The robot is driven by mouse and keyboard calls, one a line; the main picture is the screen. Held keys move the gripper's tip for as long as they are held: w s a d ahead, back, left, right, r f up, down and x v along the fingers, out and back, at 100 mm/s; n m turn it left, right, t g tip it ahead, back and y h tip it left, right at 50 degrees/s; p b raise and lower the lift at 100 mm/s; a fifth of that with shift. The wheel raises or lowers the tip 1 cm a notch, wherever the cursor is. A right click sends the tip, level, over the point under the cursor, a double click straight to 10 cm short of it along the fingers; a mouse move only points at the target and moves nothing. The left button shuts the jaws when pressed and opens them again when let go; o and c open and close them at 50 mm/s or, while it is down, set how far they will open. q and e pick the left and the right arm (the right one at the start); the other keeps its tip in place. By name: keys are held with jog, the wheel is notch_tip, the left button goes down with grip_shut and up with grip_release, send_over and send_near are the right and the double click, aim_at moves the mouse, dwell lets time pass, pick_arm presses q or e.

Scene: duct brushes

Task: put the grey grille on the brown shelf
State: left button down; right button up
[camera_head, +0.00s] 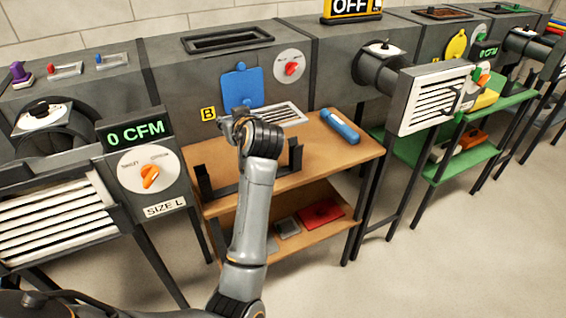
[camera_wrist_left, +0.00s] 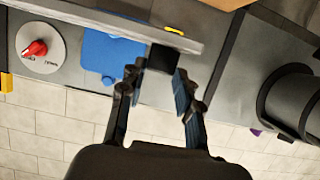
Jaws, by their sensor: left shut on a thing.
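The grey grille (camera_head: 278,115), a slatted panel, is above the back of the brown shelf's top board (camera_head: 345,155), in front of the duct face. In the left wrist view the grille (camera_wrist_left: 110,20) shows nearly edge-on with a black block (camera_wrist_left: 162,58) on it. My left gripper (camera_head: 240,118) is at the grille's left end in the head view. In the left wrist view its fingers (camera_wrist_left: 160,80) are shut on the black block. Whether the grille touches the board is hard to tell. My right gripper is not in view.
A black holder (camera_head: 220,190) and a blue cylinder (camera_head: 340,126) are on the top board. The brown lower board holds a red item (camera_head: 320,212) and small grey items (camera_head: 287,227). A blue plate (camera_head: 242,86) is on the duct face. A green shelf (camera_head: 415,150) stands to the right.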

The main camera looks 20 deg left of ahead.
pick_arm(q)
jog(key=shift+w+f, duration=0.15)
jog(key=shift+f, duration=0.3)
notch_tip(320, 180, down, 5)
jog(key=shift+a+f+b, duration=0.1)
jog(key=shift+f+b, duration=0.05)
jog(key=shift+b, duration=0.5)
notch_tip(320, 180, down, 4)
jog(key=shift+r+b, duration=0.1)
jog(key=shift+b, duration=0.3)
jog(key=shift+f, duration=0.25)
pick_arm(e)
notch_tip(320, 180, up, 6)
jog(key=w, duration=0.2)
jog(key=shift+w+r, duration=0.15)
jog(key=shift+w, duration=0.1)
pick_arm(q)
jog(key=shift+f, duration=0.1)
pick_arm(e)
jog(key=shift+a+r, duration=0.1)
pick_arm(q)
jog(key=c, duration=0.9)
grip_release()
jog(key=shift+c, duration=0.2)
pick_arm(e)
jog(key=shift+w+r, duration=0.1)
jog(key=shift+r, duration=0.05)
